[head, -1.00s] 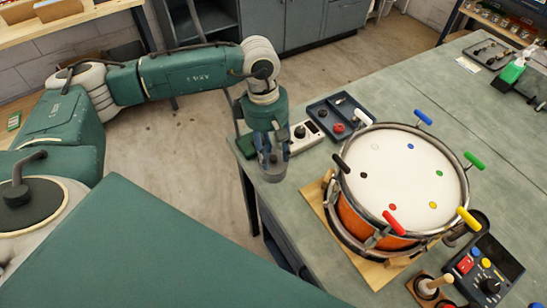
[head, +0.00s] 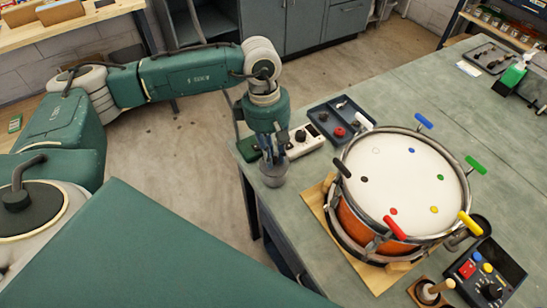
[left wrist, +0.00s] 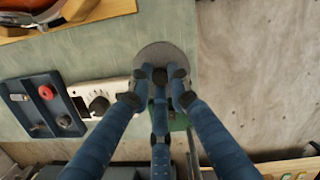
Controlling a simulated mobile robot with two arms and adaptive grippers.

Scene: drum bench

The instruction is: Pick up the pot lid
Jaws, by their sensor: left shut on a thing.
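The pot lid (head: 273,176) is a small grey round piece near the left corner of the bench. In the left wrist view it shows as a grey disc (left wrist: 162,50) under the fingers. My left gripper (head: 272,157) comes down on it from above, its blue fingers drawn together at its top. In the left wrist view the dark fingertips (left wrist: 160,75) meet over the middle of the disc and hide what they grip. I cannot tell whether the lid is clear of what lies under it. My right gripper is not in view.
A drum (head: 400,185) with coloured handles around its rim stands on a wooden board to the right. A white device with a black knob (head: 302,139) and a dark tray (head: 325,125) lie close by. The bench's left edge is very near. A control box (head: 490,275) is at lower right.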

